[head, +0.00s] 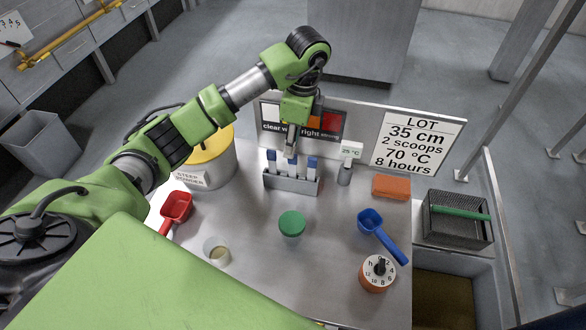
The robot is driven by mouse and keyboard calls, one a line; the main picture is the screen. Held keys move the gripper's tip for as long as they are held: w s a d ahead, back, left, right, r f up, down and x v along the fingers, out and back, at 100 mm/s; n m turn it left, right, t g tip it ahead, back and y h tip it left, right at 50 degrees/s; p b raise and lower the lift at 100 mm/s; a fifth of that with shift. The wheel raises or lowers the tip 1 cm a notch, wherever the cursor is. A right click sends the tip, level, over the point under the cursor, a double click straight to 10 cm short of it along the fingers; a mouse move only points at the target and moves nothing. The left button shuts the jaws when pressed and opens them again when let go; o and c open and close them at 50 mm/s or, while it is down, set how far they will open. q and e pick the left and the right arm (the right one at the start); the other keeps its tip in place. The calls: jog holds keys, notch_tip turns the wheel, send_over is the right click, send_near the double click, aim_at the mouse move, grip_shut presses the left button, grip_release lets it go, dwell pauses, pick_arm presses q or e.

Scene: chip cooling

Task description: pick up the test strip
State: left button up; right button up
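Three white strips with blue tops stand upright in a grey metal rack (292,184) at the back middle of the table; the test strip appears to be one of these. They are the left strip (272,160), the middle strip (292,168) and the right strip (312,162). My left gripper (291,150) points down right over the middle strip, its tips at or close to the blue top. It is seen edge-on and small, so I cannot tell whether its fingers touch or hold the strip. My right gripper is not in view.
Behind the rack stands a panel with a colour chart (304,121). A small 25 °C display (350,150) stands right of the rack, a steep powder tub (207,170) left. A green-lidded jar (291,223), red scoop (176,207) and blue scoop (380,232) lie nearer.

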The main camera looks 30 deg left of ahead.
aim_at(291, 163)
pick_arm(q)
jog(key=f, duration=0.4)
jog(key=shift+a+f, duration=0.2)
jog(key=shift+f, duration=0.1)
notch_tip(291, 163, down, 5)
jog(key=p, duration=0.2)
jog(key=shift+p, duration=0.3)
jog(key=shift+f, duration=0.2)
grip_shut()
